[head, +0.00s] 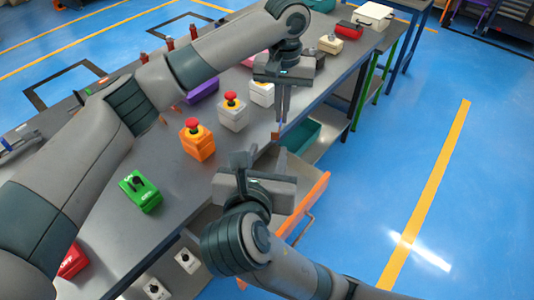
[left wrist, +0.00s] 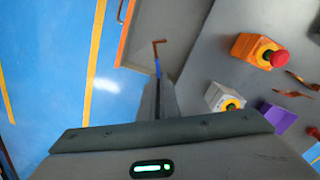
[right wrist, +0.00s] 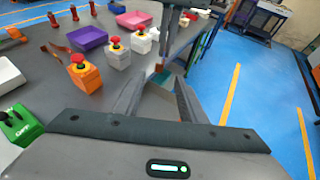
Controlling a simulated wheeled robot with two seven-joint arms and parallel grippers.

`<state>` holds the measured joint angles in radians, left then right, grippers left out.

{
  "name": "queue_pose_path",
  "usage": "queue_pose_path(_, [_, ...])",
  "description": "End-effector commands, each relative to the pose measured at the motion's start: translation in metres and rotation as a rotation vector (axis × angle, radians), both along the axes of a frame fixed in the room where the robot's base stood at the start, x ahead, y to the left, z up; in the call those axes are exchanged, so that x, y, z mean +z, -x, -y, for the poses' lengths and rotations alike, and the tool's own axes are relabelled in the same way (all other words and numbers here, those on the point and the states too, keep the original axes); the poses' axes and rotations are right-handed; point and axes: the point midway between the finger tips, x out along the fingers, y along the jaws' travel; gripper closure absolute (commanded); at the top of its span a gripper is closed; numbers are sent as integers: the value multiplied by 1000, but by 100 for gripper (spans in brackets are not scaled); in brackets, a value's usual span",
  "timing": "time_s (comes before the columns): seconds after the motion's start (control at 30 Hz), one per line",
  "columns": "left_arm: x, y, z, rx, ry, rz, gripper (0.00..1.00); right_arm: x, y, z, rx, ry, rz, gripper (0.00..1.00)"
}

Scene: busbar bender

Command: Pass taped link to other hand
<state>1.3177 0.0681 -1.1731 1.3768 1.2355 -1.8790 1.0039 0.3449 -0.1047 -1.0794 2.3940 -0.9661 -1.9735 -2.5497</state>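The taped link is a thin bent copper strip with a blue taped part (left wrist: 158,68). It sticks out beyond the fingertips of my left gripper (left wrist: 156,88), which is shut on its other end. In the head view, my left gripper (head: 281,118) points down at the bench's right edge, with the link (head: 276,135) small below it. My right gripper (head: 262,156) is below and nearer, fingers spread and empty. In the right wrist view, the link (right wrist: 158,68) shows ahead of and between the open fingers (right wrist: 157,92), apart from them as far as I can tell.
The grey bench (head: 165,190) carries orange (head: 197,142) and white (head: 233,112) boxes with red buttons, a green switch box (head: 140,191) and a purple bin (head: 202,90). An orange-edged drawer (head: 312,205) stands open beneath my right gripper. Blue floor at right is clear.

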Motion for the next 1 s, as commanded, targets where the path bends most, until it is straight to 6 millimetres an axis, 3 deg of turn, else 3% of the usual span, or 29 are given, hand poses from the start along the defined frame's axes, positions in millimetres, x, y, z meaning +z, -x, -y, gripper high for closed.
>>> queue_pose_path(0.53, [0, 0, 0, 0, 0, 0, 100, -5, -11, 3, -3, 1, 1, 62])
queue_pose_path(1.0, [0, 0, 0, 0, 0, 0, 100, -31, -71, 15, -4, 2, 0, 62])
